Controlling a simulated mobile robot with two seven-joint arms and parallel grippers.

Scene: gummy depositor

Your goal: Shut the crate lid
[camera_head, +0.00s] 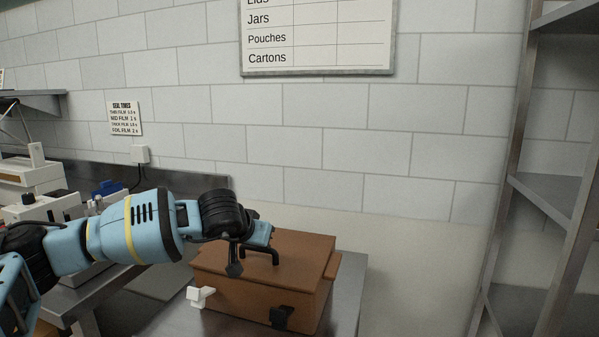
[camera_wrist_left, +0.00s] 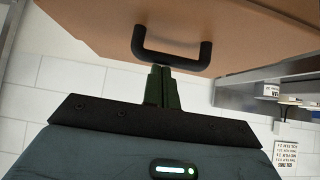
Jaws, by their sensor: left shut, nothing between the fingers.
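A brown crate (camera_head: 240,299) stands on a steel table, with its brown lid (camera_head: 300,258) lying over its top. The lid looks level; I cannot tell whether a thin gap is left under it. A black handle (camera_head: 274,254) rises from the lid and also shows large in the left wrist view (camera_wrist_left: 172,59). My left gripper (camera_wrist_left: 161,70) is shut and empty, its fingertips close to the handle's bar. I cannot tell whether they touch it. In the head view my left wrist hides part of the lid. My right gripper is not in view.
A white catch (camera_head: 200,297) and a black catch (camera_head: 282,317) sit on the crate's front. A steel shelf rack (camera_head: 548,190) stands at the right. Bench equipment (camera_head: 45,205) is at the left. A tiled wall is behind.

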